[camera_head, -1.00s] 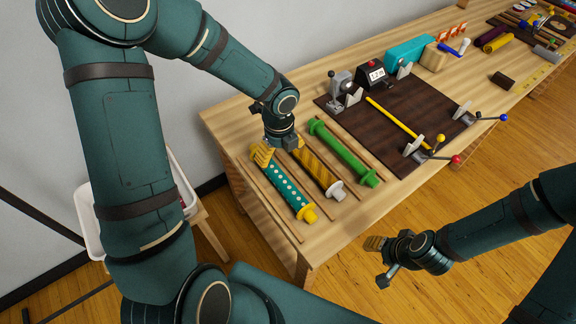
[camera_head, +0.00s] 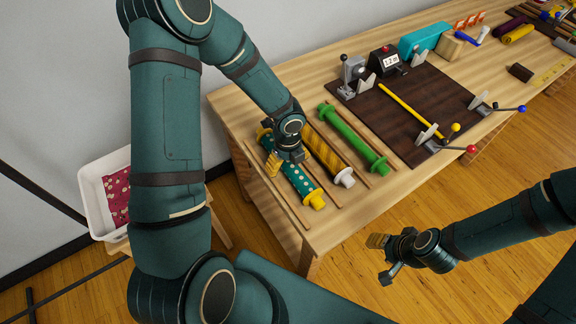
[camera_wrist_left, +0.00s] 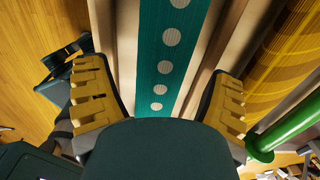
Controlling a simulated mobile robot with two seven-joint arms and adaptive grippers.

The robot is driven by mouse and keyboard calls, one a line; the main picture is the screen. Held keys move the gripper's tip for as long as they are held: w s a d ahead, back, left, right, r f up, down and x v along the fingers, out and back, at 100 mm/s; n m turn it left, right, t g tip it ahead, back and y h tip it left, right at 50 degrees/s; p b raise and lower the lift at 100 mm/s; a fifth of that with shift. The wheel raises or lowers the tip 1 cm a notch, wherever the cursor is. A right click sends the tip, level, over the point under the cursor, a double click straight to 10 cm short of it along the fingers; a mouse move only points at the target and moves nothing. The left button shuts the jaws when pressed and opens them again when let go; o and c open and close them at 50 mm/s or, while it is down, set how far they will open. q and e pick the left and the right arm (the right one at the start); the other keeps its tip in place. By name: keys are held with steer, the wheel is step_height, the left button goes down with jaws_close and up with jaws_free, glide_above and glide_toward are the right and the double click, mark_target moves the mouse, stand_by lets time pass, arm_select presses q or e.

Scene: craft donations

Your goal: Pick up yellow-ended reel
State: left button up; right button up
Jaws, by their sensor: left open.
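The yellow-ended reel is a teal roll with white dots (camera_head: 301,181) and yellow ends, lying between wooden strips at the near left of the table. Its dotted teal wrap also fills the middle of the left wrist view (camera_wrist_left: 168,55). My left gripper (camera_head: 277,165) is over the reel's upper half, with yellow-padded fingers apart. In the left wrist view its fingers (camera_wrist_left: 162,98) stand on either side of the reel, with none visibly touching it.
A yellow striped reel (camera_head: 326,157) with pale ends lies close beside, then a green reel (camera_head: 352,138). Wooden strips separate them. A dark board (camera_head: 420,95) with clamps and a yellow rod lies farther right. A white bin (camera_head: 95,200) stands left of the table.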

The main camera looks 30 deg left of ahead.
arm_select(q)
steer(key=shift+f, duration=0.9)
steer(key=shift+r, duration=0.1)
steer(key=c, duration=1.4)
step_height(320, 180, up, 10)
steer(key=p, duration=0.2)
steer(key=shift+p, duration=0.3)
